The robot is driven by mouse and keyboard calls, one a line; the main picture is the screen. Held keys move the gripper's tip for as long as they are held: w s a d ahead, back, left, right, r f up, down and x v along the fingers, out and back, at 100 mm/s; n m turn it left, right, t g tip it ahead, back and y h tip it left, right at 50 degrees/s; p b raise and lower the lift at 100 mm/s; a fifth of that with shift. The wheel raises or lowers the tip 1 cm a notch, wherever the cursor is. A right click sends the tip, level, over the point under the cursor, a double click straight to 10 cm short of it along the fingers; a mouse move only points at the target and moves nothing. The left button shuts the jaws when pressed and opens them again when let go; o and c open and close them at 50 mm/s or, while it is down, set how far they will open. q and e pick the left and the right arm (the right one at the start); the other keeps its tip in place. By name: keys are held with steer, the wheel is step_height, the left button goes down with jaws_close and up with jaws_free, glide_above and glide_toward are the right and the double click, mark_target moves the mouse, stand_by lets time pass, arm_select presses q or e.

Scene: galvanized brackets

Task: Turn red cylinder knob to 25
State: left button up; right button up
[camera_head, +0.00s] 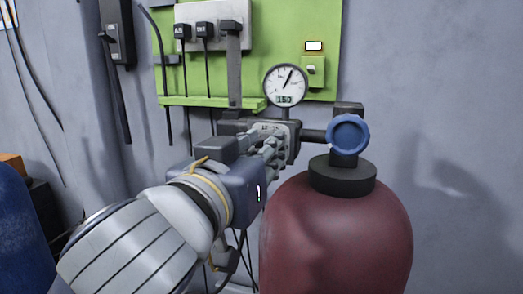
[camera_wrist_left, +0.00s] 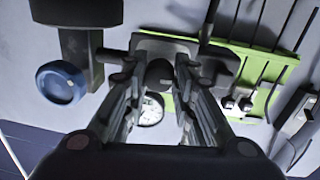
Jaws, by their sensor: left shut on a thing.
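The dark red cylinder (camera_head: 335,235) stands at the right in the head view, with a black collar and a blue valve wheel (camera_head: 348,134) on top. The wheel also shows in the left wrist view (camera_wrist_left: 60,83). A dark regulator beside it carries a round gauge (camera_head: 285,85); its display reads 150 and its needle points up and slightly right. My left gripper (camera_head: 273,141) is at the regulator's front, left of the wheel. In the left wrist view its fingers close around a dark round knob (camera_wrist_left: 159,73). The knob is hidden in the head view. My right gripper is out of view.
A green panel (camera_head: 325,30) on the grey wall behind holds switches, hanging cables and a small switch box (camera_head: 314,71). A dark switch box (camera_head: 117,35) is further left. A blue cylinder (camera_head: 22,240) stands at the left edge. The wall at the right is clear.

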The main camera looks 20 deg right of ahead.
arm_select(q)
steer(key=n+b, duration=0.2)
steer(key=n, duration=0.9)
steer(key=n+t+y+b, duration=0.1)
steer(key=n+b, duration=0.1)
steer(key=n, duration=1)
steer(key=n+t+y+b, duration=0.1)
steer(key=n+b, duration=0.1)
steer(key=n, duration=0.9)
steer(key=shift+s+d+f+n, duration=0.15)
steer(key=shift+d+f+n, duration=0.05)
steer(key=shift+f+n, duration=0.2)
stand_by(0.6)
